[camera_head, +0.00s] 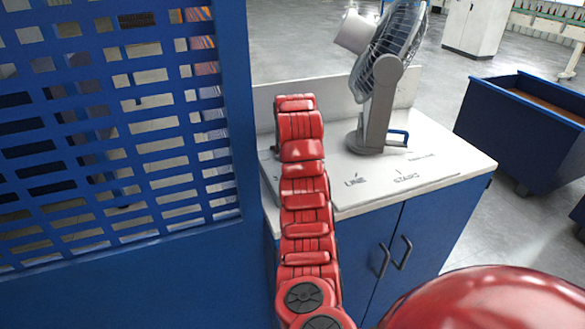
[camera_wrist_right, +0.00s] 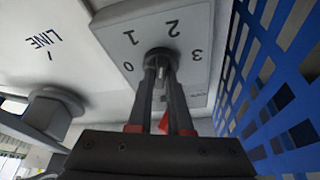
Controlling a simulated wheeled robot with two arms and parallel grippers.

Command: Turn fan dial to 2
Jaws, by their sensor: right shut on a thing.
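The fan dial (camera_wrist_right: 160,58) is a dark round knob on a light grey plate (camera_wrist_right: 118,18) marked 0, 1, 2 and 3, in the right wrist view. My right gripper (camera_wrist_right: 160,70) is shut on the dial, its two dark fingers on either side of it. The fingers cover much of the knob, and I cannot tell which number it points to. In the head view my red arm hides the dial and gripper. The grey caged fan (camera_head: 385,60) stands tilted on the white counter (camera_head: 440,155), right of my arm. My left gripper is not in view.
A blue slotted panel (camera_head: 235,110) stands close on the left; it also shows at the right of the wrist view (camera_wrist_right: 245,75). A blue bin (camera_head: 510,130) stands at right.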

